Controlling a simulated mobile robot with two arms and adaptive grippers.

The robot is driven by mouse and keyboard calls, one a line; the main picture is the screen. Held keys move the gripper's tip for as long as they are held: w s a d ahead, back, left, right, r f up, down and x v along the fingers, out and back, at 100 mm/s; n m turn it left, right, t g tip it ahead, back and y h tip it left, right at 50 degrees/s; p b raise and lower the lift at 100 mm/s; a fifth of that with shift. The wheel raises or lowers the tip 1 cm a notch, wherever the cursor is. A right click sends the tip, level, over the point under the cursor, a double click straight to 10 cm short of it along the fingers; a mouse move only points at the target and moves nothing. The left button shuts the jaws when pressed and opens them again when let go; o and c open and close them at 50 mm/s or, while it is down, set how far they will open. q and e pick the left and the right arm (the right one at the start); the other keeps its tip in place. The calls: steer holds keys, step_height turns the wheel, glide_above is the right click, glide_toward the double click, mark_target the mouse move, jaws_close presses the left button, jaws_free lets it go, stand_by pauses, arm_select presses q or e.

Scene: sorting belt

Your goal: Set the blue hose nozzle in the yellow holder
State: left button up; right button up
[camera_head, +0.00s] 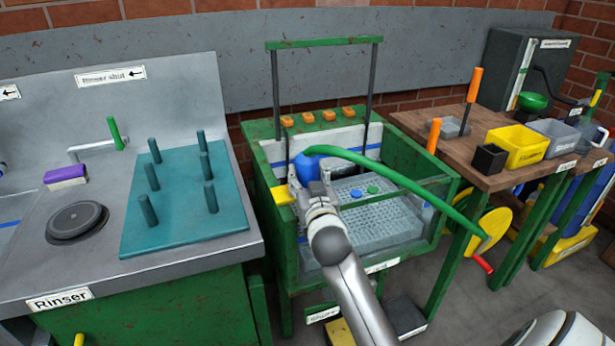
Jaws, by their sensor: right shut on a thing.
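The blue hose nozzle (307,167) is at the left side of the green wash bin, with a green hose (400,180) running from it to the right. My right gripper (311,190) is shut on the nozzle from the near side and hides its lower part. The yellow holder (283,194) is on the bin's left rim, just left of my gripper. The nozzle is close to the holder; I cannot tell if they touch. My left gripper is not clearly visible.
The green bin (268,180) holds a grey crate (385,222) with bottles with blue and green caps. A tall frame (325,43) stands over it. Left is a sink counter with a teal peg rack (180,225). Right is a wooden table (455,150) with a yellow box (517,147).

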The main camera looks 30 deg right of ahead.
steer(key=o, duration=0.9)
arm_select(q)
steer(key=shift+a, duration=0.1)
arm_select(e)
steer(key=shift+o, duration=0.2)
steer(key=shift+s, duration=0.1)
arm_select(q)
steer(key=shift+s+a, duration=0.1)
steer(key=shift+a, duration=0.25)
arm_select(e)
steer(key=v, duration=0.7)
steer(key=shift+s+a, duration=0.15)
steer(key=shift+s, duration=0.2)
steer(key=shift+r, duration=0.1)
